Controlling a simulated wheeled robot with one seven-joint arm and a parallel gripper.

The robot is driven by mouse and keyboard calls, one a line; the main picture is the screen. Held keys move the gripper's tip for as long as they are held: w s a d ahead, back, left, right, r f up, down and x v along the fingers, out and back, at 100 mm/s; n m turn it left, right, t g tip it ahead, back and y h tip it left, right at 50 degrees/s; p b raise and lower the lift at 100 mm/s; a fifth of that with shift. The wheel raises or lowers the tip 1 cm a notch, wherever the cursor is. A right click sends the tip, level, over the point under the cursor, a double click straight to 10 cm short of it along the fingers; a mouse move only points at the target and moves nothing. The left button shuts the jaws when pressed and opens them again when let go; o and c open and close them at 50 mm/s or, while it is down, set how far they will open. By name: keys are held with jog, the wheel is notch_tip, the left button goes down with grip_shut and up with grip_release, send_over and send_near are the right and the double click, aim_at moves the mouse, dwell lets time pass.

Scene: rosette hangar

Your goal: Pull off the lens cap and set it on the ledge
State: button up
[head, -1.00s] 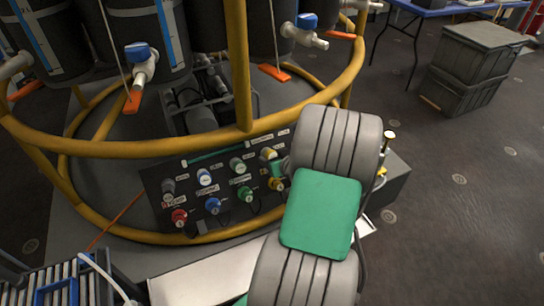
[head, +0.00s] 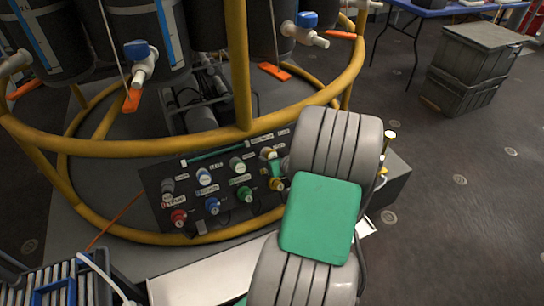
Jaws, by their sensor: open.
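I cannot make out a lens cap in the head view. My grey arm with its green pad fills the lower middle and covers part of the scene. My gripper is hidden behind the arm, so I cannot see what its fingers are near. A dark connector panel (head: 224,198) with several coloured caps, red, blue, white, green and yellow, stands just left of my arm. A pale flat ledge-like surface (head: 205,277) lies in front of it, partly hidden by my arm. I cannot tell if it is the ledge.
A yellow tubular frame (head: 150,147) rings the panel, with dark bottles and blue-handled taps (head: 143,62) above. A striped rack (head: 60,288) is at the lower left. Grey crates (head: 470,65) and a blue table (head: 440,10) stand at the upper right. The floor at right is clear.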

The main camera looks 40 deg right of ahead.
jog(key=shift+c, duration=0.4)
grip_shut()
dwell(0.5)
jog(key=p+v, duration=0.2)
jog(key=v, duration=0.4)
jog(key=shift+p, duration=0.35)
dwell(0.7)
